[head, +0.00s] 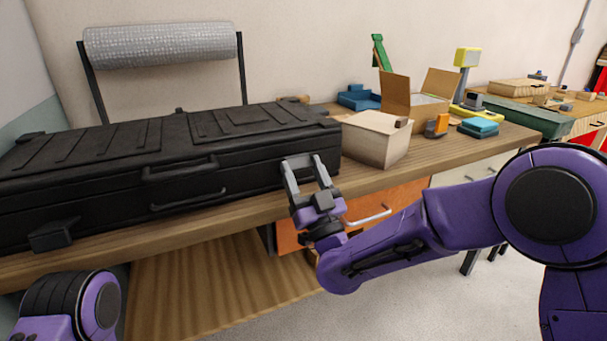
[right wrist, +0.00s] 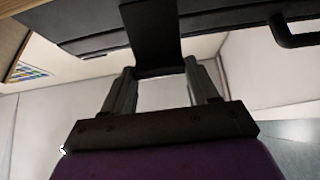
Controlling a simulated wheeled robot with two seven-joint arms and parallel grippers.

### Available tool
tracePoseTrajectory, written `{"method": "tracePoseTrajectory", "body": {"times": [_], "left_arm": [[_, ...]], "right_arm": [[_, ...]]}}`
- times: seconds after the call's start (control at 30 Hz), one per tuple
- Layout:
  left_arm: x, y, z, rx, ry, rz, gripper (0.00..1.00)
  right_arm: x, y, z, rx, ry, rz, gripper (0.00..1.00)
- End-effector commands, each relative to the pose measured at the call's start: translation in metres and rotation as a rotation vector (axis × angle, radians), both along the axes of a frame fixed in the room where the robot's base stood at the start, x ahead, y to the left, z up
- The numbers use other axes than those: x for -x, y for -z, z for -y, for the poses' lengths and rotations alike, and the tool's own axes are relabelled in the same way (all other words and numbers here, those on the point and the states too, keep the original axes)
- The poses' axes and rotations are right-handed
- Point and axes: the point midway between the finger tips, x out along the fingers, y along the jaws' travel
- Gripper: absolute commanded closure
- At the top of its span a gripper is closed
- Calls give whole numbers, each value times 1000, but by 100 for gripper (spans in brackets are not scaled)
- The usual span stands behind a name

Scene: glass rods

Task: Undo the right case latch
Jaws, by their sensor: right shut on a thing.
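The long black case (head: 120,160) lies closed on the wooden workbench, its front towards me. My right gripper (head: 306,163) is at the right end of the case front, fingers pointing up at it. In the right wrist view the right case latch (right wrist: 155,35), a broad black tab, comes down between the two fingers of the gripper (right wrist: 163,75), which is shut on it. The left case latch (head: 50,236) juts out from the case front at the far left. Only part of my left arm shows, without its gripper.
Two handles (head: 180,170) stick out from the middle of the case front. An orange drawer front (head: 390,205) with a bar handle is below the bench, near my right forearm.

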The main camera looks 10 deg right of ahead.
Motion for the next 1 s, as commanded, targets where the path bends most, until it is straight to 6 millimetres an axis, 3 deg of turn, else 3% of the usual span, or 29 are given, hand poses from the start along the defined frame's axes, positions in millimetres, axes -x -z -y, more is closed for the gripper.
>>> {"method": "tracePoseTrajectory", "body": {"times": [0.03,0.07,0.1,0.13,0.47,0.8,1.0], "left_arm": [[0,0,0,0,0,0,15],[0,0,0,0,0,0,15],[0,0,0,0,0,0,15],[0,0,0,0,0,0,15],[0,2,0,0,0,0,15],[0,30,0,0,0,0,15],[0,38,0,0,0,0,15]], "right_arm": [[0,0,0,0,0,0,96],[0,0,0,0,0,1,34],[0,0,0,0,0,0,21],[0,0,0,0,0,0,15],[3,4,1,2,0,-1,15],[60,50,19,5,-2,-2,15],[80,61,26,1,0,0,15]]}}
